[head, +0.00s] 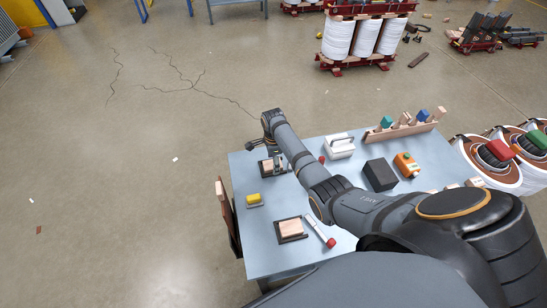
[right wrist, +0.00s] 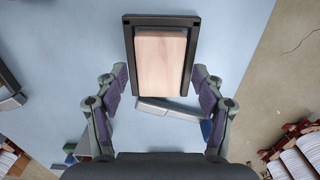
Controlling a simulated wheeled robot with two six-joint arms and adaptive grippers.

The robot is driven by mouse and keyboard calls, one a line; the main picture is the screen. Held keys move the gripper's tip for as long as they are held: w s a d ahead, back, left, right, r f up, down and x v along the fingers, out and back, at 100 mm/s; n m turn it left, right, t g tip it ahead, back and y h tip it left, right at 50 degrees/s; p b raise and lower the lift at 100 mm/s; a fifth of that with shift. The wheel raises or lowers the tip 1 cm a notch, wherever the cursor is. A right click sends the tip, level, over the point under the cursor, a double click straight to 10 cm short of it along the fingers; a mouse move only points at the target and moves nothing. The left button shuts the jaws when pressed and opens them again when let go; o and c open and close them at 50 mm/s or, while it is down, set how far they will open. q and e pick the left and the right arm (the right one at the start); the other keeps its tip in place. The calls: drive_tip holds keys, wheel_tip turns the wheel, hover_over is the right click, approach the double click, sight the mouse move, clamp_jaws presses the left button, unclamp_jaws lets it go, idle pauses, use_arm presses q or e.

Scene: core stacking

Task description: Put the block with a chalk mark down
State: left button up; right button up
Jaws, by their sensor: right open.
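My right gripper (head: 275,158) is at the far left part of the blue-grey table, over a pale wooden block (head: 266,166) in a dark tray. In the right wrist view the block (right wrist: 160,62) lies inside the dark tray's rim (right wrist: 130,50). My right gripper's fingers (right wrist: 160,78) are open, one on each side of the block, and not closed on it. A second pale wooden block (head: 291,227) lies on a dark tray (head: 293,239) nearer me. I cannot make out a chalk mark on either block. My left gripper is not in view.
On the table (head: 262,258) are a yellow block (head: 254,199), a red-ended white bar (head: 318,232), a white box (head: 340,147), a dark box (head: 380,174), an orange device (head: 406,164) and a wooden rack (head: 405,129). My right arm crosses the table's middle.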

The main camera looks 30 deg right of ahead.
wheel_tip(320, 180, up, 12)
idle(0.3)
idle(0.4)
